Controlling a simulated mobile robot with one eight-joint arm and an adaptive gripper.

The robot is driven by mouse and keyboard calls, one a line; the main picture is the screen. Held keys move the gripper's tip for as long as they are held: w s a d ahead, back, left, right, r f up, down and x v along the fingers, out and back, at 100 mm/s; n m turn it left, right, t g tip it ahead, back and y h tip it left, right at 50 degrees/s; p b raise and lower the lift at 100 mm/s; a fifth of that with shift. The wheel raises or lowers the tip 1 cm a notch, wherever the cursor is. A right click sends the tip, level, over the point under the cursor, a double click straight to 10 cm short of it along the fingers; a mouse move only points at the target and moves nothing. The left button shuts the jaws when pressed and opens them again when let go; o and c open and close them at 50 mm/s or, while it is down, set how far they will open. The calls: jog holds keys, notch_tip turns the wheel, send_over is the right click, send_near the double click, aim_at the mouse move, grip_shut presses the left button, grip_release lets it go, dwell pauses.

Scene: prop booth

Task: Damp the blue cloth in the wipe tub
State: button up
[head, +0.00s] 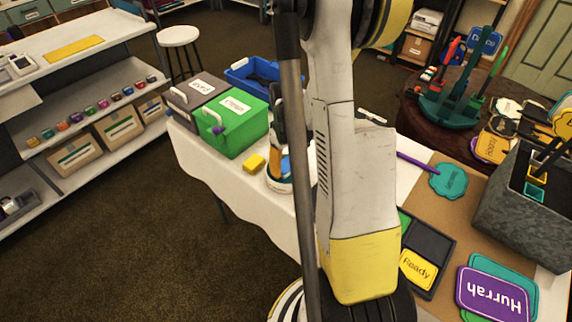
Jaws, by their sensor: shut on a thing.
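My gripper (278,158) shows only in part beside my arm, pointing down at the white table. It is shut on the blue cloth (286,166), of which a small patch shows at its tips. The wipe tub (279,186), round and pale with a dark band, is directly below and around the cloth in the picture. My arm hides the tub's right side. I cannot tell whether the cloth touches the inside of the tub.
A yellow block (254,163) lies left of the tub. A green box (231,125), a grey box (197,93) and a blue crate (252,77) stand behind it. Signs, including the purple Hurrah sign (492,295), and a grey bin (505,200) are at right.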

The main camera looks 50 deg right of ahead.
aim_at(286, 164)
jog(key=shift+r+p, duration=2.45)
jog(key=shift+r, duration=1.05)
